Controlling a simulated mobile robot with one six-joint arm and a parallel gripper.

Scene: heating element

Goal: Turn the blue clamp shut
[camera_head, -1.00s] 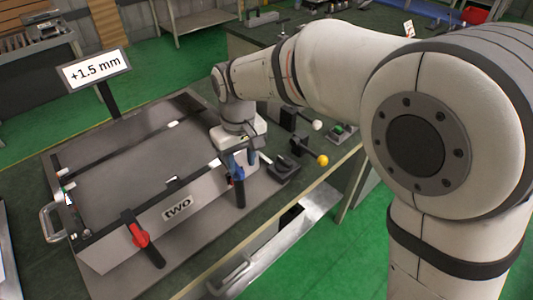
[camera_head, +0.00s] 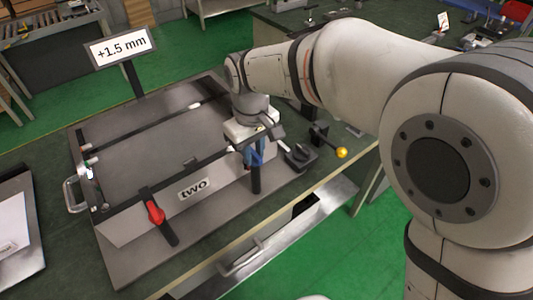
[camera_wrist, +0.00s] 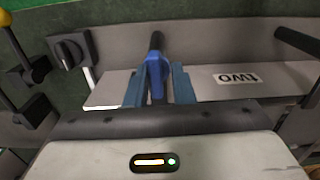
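The blue clamp (camera_wrist: 156,72) has a blue lever head on a dark bar. In the wrist view it sits between the two blue fingers of my gripper (camera_wrist: 157,87), which lie close against its sides. In the head view my gripper (camera_head: 255,152) reaches down at the right end of the front plate marked "two" (camera_head: 194,189). The clamp's dark bar (camera_head: 256,182) points down over the plate's front there. The clamp's blue head is mostly hidden by the fingers in that view.
A red clamp (camera_head: 155,212) sits on the left part of the same plate. A black knob block (camera_head: 299,157) and a yellow-tipped lever (camera_head: 341,153) stand close to the right of my gripper. A sign (camera_head: 121,46) reads "+1.5 mm".

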